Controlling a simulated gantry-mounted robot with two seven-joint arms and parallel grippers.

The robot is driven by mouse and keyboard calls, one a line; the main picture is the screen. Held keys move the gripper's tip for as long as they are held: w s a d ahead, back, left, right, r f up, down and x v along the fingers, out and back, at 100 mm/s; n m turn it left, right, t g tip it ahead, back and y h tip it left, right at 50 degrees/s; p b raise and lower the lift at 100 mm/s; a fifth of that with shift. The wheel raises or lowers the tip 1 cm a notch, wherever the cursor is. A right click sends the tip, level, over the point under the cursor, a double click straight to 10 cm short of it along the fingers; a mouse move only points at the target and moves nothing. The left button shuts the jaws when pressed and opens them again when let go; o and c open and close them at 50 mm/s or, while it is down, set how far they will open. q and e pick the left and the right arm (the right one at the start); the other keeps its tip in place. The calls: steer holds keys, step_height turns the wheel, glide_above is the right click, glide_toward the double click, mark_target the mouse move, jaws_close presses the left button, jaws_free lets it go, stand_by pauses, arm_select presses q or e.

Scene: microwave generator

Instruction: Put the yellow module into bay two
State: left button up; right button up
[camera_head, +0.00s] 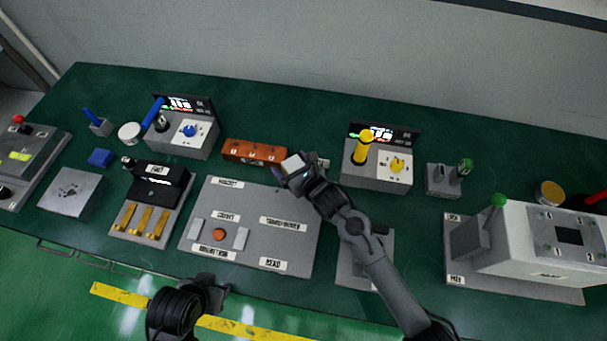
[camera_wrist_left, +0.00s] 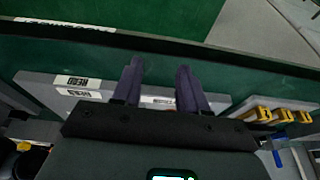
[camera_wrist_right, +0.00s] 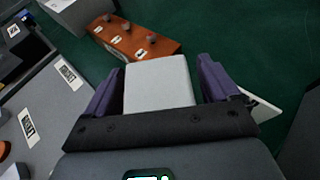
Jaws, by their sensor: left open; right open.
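My right gripper (camera_head: 293,168) is over the far side of the bench, beside the orange block. In the right wrist view a pale grey-white block (camera_wrist_right: 160,85) lies between its open, purple fingers; I cannot tell whether they touch it. My left gripper (camera_wrist_left: 158,85) is open and empty, near the front edge of the bench. No yellow block-shaped module can be made out. Yellow shows on a handle (camera_head: 363,148) and knob (camera_head: 397,165) of the grey tester at centre right.
An orange block (camera_head: 254,152) with several knobs stands left of my right gripper. A labelled grey panel (camera_head: 205,225) lies in front. A blue cube (camera_head: 101,158) is at the left. A large white machine (camera_head: 530,235) stands at the right. Green bench is bare behind the right gripper.

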arm_select(q)
steer(key=shift+a+r+p, duration=0.15)
steer(key=shift+r+p, duration=0.45)
arm_select(e)
steer(key=v, duration=1)
steer(key=shift+s+d, duration=0.15)
arm_select(q)
steer(key=o, duration=0.5)
arm_select(e)
steer(key=shift+s+d+r, duration=0.3)
steer(key=shift+s+r, duration=0.05)
steer(key=shift+s, duration=0.15)
arm_select(q)
steer(key=shift+o, duration=0.2)
